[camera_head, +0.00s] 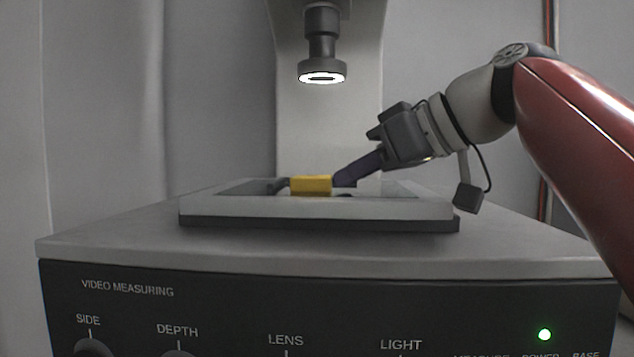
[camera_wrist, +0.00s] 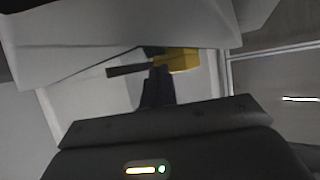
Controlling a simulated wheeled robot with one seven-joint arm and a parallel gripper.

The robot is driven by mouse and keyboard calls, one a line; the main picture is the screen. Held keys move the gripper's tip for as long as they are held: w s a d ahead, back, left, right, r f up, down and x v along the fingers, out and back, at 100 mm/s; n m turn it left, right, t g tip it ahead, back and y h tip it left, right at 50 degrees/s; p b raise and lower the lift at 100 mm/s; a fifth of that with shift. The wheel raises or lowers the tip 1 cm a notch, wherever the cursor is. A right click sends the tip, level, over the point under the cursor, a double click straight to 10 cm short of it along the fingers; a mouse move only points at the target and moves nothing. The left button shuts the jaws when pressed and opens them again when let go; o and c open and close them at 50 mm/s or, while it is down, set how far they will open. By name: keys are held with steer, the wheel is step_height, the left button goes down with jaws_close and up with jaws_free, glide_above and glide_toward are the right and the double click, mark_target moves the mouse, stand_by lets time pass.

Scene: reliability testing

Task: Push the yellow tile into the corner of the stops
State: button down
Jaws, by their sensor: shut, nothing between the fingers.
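The yellow tile (camera_head: 311,185) sits on the light stage plate (camera_head: 300,207) of the measuring machine. My gripper (camera_head: 342,181) comes down at a slant from the right, shut and empty, with its fingertips at the tile's right side in the head view. They look close to or touching it; I cannot tell which. A dark stop bar (camera_head: 277,186) shows just left of the tile. In the wrist view the tile (camera_wrist: 178,60) is beside my fingertips (camera_wrist: 158,72), and a dark bar (camera_wrist: 127,71) reaches left from there. The corner of the stops is not clearly visible.
A lens with a lit ring (camera_head: 322,77) hangs above the stage. The machine's grey column stands behind. The machine's top (camera_head: 120,238) is bare around the stage, and its front panel (camera_head: 230,310) carries knobs and a green light.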

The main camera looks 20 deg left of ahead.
steer(key=shift+w+d+r+p, duration=0.1)
steer(key=shift+d+r+p, duration=0.1)
steer(key=shift+r+p, duration=0.4)
steer(key=shift+d+r+p, duration=0.2)
steer(key=shift+r+p, duration=0.35)
steer(key=shift+r, duration=0.05)
steer(key=shift+w+d+r+p, duration=0.1)
steer(key=shift+d+r+p, duration=0.4)
steer(key=shift+r, duration=0.3)
